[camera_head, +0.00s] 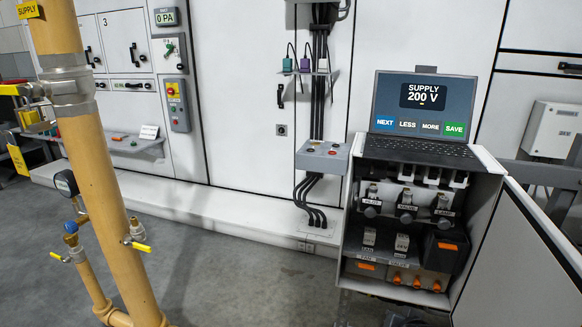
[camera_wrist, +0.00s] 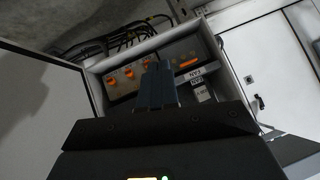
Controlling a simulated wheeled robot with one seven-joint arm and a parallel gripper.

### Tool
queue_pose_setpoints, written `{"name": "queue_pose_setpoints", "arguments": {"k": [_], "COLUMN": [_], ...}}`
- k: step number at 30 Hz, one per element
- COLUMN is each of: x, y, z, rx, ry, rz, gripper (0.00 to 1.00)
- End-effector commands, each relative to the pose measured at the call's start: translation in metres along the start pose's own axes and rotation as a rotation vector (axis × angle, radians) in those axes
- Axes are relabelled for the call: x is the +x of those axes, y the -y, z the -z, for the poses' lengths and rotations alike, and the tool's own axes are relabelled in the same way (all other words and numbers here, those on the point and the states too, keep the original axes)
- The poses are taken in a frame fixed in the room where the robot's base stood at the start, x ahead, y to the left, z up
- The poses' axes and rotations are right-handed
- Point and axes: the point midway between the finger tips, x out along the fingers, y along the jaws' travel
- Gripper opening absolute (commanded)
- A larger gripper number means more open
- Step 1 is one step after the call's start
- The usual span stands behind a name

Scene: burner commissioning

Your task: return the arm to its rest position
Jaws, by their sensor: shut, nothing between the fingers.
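My gripper (camera_wrist: 159,68) shows in the wrist view as dark blue-grey fingers held together with nothing between them. It points at the lower part of an open control cabinet (camera_wrist: 98,72), which appears tilted in that view. The fingers hide part of the cabinet's inside, and I cannot tell how far they are from it. In the head view the cabinet (camera_head: 347,235) stands at the right. My gripper cannot be made out there; a dark shape at the bottom edge, below the cabinet, is unclear.
A laptop (camera_head: 425,105) reading "SUPPLY 200 V" sits on the cabinet. The cabinet's open door (camera_head: 515,260) extends at the right. A yellow pipe (camera_head: 95,165) with valves rises at the left. Open grey floor (camera_head: 255,275) lies between them.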

Motion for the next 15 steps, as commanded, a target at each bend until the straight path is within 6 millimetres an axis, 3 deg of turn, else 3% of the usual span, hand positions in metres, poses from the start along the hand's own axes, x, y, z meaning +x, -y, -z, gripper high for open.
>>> {"name": "queue_pose_setpoints", "arguments": {"k": [15], "x": [-0.034], "y": [-0.050], "z": [-0.040], "rx": [-0.093], "ry": [-0.073], "rz": [-0.020], "gripper": [0.00]}}
